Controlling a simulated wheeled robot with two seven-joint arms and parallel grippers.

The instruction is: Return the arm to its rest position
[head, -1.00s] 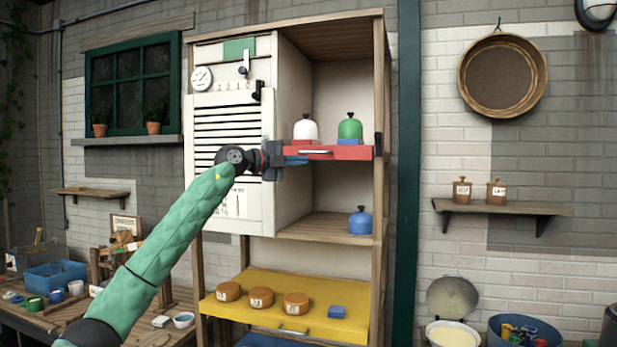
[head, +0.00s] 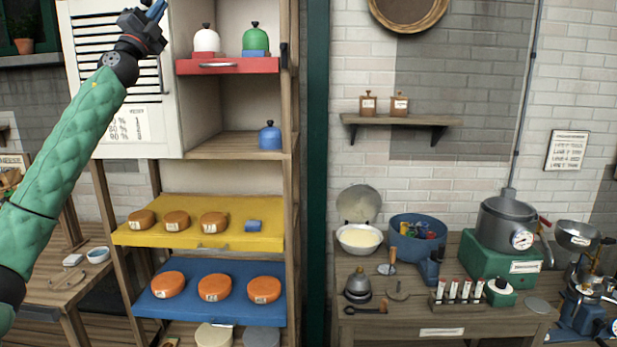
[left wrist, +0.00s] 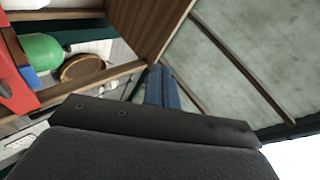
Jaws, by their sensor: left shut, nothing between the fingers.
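My left arm comes in from the left in the head view, raised and in a green quilted sleeve. Its gripper (head: 156,9) is at the top edge, in front of the upper part of the shelf unit, partly cut off by the frame. Its blue fingers also show together in the left wrist view (left wrist: 160,88), shut with nothing between them. It is apart from the red shelf board (head: 225,67), which carries a white bell-shaped object (head: 206,41) and a green one (head: 255,40). My right gripper is not in view.
Below are a blue bell-shaped object (head: 270,136), a yellow shelf (head: 190,238) and a blue shelf (head: 190,312), both with round orange items. The shelf unit's wooden post (head: 291,200) stands right of them. A workbench (head: 480,326) with pots and tools is at right.

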